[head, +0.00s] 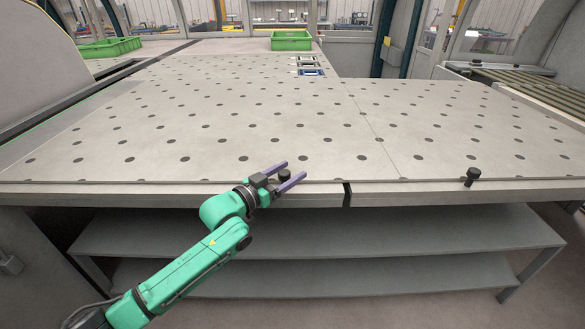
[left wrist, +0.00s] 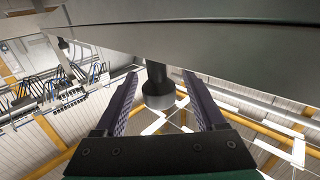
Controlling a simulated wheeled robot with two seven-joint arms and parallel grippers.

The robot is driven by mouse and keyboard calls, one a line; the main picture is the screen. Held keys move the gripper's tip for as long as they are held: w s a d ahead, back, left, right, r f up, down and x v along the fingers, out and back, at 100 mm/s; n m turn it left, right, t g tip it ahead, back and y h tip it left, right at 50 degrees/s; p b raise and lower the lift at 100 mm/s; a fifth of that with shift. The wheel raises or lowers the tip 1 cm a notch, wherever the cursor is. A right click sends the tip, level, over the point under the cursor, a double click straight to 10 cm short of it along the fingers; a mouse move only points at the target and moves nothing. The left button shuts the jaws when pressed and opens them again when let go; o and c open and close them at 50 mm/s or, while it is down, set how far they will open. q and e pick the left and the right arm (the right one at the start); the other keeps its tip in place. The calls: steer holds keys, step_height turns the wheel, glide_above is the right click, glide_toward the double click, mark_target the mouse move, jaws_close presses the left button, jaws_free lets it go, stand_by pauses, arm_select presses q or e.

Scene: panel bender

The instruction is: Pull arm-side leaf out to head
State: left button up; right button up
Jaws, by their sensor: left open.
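The table leaf (head: 230,142) on the left is a pale grey sheet with rows of dark holes. A dark knob (head: 285,174) stands at its front edge. My left gripper (head: 295,170), with purple fingers, is open at this knob, one finger on each side. In the left wrist view, the knob (left wrist: 158,90) shows between the open fingers, with gaps on both sides, and its stem meets the grey edge (left wrist: 230,50) above. My right gripper is not in view.
A second leaf (head: 450,130) with its own knob (head: 473,176) lies right of a thin seam. Grey shelves (head: 330,240) sit below the front edge. A green crate (head: 291,41) and blue-and-white pieces (head: 308,67) are at the back. The leaf tops are otherwise clear.

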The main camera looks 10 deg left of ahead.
arm_select(q)
steer(key=shift+x, duration=0.8)
steer(key=shift+s, duration=0.1)
jaws_close()
stand_by(0.7)
